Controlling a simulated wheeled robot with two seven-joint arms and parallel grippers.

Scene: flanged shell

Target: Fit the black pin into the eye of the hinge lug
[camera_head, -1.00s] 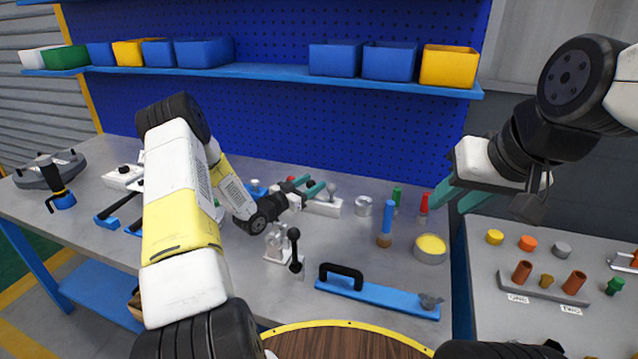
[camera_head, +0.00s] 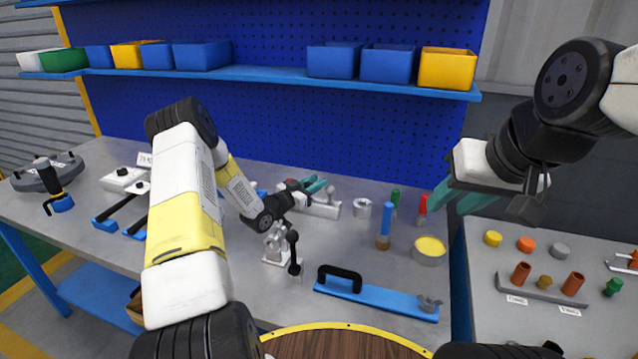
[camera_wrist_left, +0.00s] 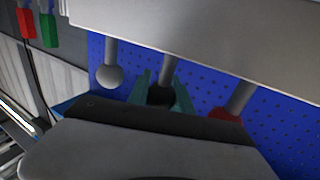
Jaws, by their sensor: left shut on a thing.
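My left gripper (camera_head: 316,186) is at the pale block (camera_head: 322,208) on the bench. In the left wrist view, its teal fingers (camera_wrist_left: 162,98) are shut on the dark round head of the black pin (camera_wrist_left: 160,96). The pin's grey shank (camera_wrist_left: 168,70) reaches the edge of the pale block, which fills the top of that view. Whether the shank is still inside the block, I cannot tell. I cannot pick out the hinge lug for certain. My right gripper (camera_head: 462,198) is open and empty, high above the bench's right end.
A ball-headed pin (camera_wrist_left: 110,76) and a red-headed pin (camera_wrist_left: 225,114) flank the black one. A toggle clamp (camera_head: 277,246), a blue bar with handle (camera_head: 375,296), a blue-topped cylinder (camera_head: 385,225) and a yellow-topped tin (camera_head: 430,250) stand nearby. A grey round flange (camera_head: 40,178) lies far left.

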